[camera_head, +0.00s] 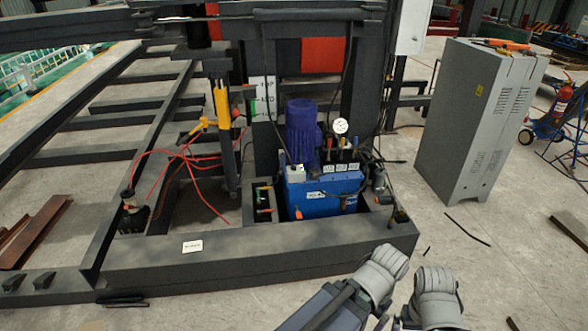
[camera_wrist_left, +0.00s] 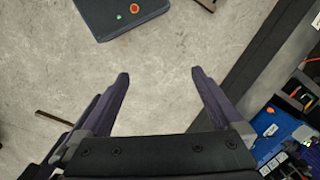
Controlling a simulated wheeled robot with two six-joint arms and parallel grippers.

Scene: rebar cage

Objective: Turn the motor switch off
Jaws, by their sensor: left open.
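A blue motor (camera_head: 302,132) stands upright on a blue hydraulic unit (camera_head: 325,197) inside the dark steel frame. In the left wrist view, part of the blue unit (camera_wrist_left: 272,130) shows at the right edge. A dark box (camera_wrist_left: 112,14) with a green button and a red button (camera_wrist_left: 134,9) shows at the top. My left gripper (camera_wrist_left: 160,76) is open and empty above the floor, apart from both. My right gripper is not visible.
The dark frame beam (camera_head: 255,256) runs in front of the unit. A grey cabinet (camera_head: 470,125) stands at the right, with a red extinguisher (camera_head: 563,98) behind it. Red hoses (camera_head: 190,158) hang left of the unit. Floor between frame and cabinet is mostly clear.

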